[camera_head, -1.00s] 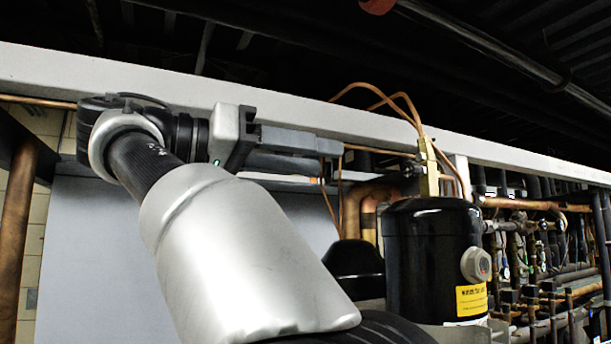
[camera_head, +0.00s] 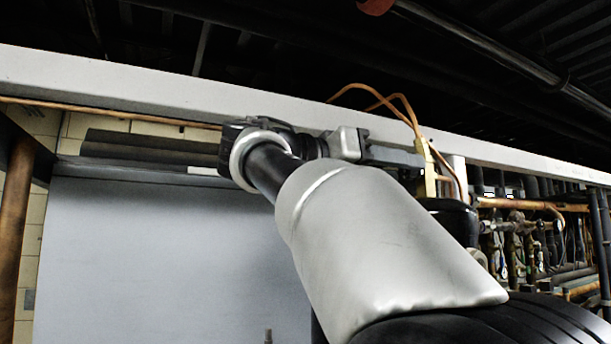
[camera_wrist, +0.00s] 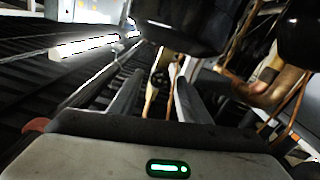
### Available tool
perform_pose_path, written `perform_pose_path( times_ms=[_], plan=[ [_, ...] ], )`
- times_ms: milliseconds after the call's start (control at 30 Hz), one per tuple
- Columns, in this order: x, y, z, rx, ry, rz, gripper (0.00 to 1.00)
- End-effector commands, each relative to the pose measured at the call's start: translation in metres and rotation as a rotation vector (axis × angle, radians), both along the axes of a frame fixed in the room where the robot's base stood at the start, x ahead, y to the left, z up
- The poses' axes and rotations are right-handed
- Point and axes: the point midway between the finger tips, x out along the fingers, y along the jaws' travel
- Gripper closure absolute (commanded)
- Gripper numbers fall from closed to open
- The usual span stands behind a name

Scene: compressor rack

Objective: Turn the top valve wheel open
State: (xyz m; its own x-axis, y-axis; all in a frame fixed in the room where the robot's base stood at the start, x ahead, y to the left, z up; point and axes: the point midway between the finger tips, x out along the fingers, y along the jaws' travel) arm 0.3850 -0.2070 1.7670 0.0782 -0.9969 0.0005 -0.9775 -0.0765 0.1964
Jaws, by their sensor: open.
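My gripper (camera_head: 418,160) is at the upper middle of the head view and points right, its tip close to a brass-coloured upright fitting (camera_head: 430,178). In the wrist view my gripper (camera_wrist: 158,88) has its two grey fingers apart. A pale brass fitting (camera_wrist: 161,68) with a thin copper tube shows in the gap between them; I cannot tell its depth or whether anything touches. I cannot clearly make out the top valve wheel in either view. My arm and gripper cover part of the area around the fitting.
A long white beam (camera_head: 200,85) runs just behind and above my gripper. A black cylinder (camera_head: 450,215) is mostly hidden by my arm. Thin copper tubes (camera_head: 400,103) loop above the fitting. Dense pipework (camera_head: 540,235) stands at the right. A large grey panel (camera_head: 160,250) fills the left.

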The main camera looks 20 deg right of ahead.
Motion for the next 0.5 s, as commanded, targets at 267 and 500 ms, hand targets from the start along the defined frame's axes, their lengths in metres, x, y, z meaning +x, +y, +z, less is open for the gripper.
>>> perform_pose_path(
  times_ms=[267,500],
  plan=[
    [0.0005,-0.0106,-0.0001,0.001,-0.001,0.001,0.57],
    [0.0005,-0.0103,-0.0001,0.001,-0.001,0.000,0.72]
  ],
)
